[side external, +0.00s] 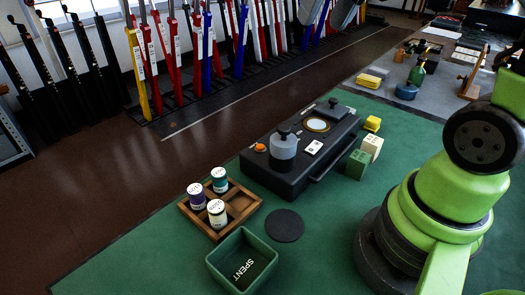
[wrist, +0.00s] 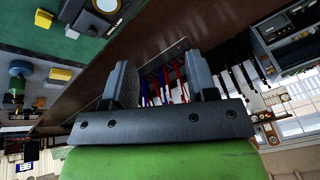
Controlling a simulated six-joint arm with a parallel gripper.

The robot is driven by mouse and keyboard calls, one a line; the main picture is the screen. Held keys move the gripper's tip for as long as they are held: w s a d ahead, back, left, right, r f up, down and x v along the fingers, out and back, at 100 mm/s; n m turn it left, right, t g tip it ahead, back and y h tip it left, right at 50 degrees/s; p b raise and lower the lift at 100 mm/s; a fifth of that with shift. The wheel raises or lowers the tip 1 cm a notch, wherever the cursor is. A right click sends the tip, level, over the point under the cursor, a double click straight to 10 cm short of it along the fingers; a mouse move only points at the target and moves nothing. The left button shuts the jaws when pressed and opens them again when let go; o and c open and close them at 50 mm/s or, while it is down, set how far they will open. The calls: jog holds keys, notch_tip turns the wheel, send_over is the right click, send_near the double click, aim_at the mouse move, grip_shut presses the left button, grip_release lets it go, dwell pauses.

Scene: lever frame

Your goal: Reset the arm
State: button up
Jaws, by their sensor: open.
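My gripper (wrist: 162,76) shows in the wrist view with its two dark fingers wide apart and nothing between them. Past the fingers I see the brown floor and the row of coloured levers (wrist: 165,88), with no contact. In the side external view my green arm stands at the right of the green table, and my gripper is outside the picture. The same levers, red, blue, white and one yellow (side external: 139,72), stand in a rack along the back there.
A grey bench (side external: 445,85) stands behind.

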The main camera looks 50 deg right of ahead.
jog(key=s+a+f+n+t+y, duration=0.1)
jog(key=s+a+n+t+y, duration=0.1)
jog(key=s+a, duration=0.6)
jog(key=s, duration=0.3)
jog(key=shift+a+t, duration=0.35)
jog(key=shift+t, duration=0.05)
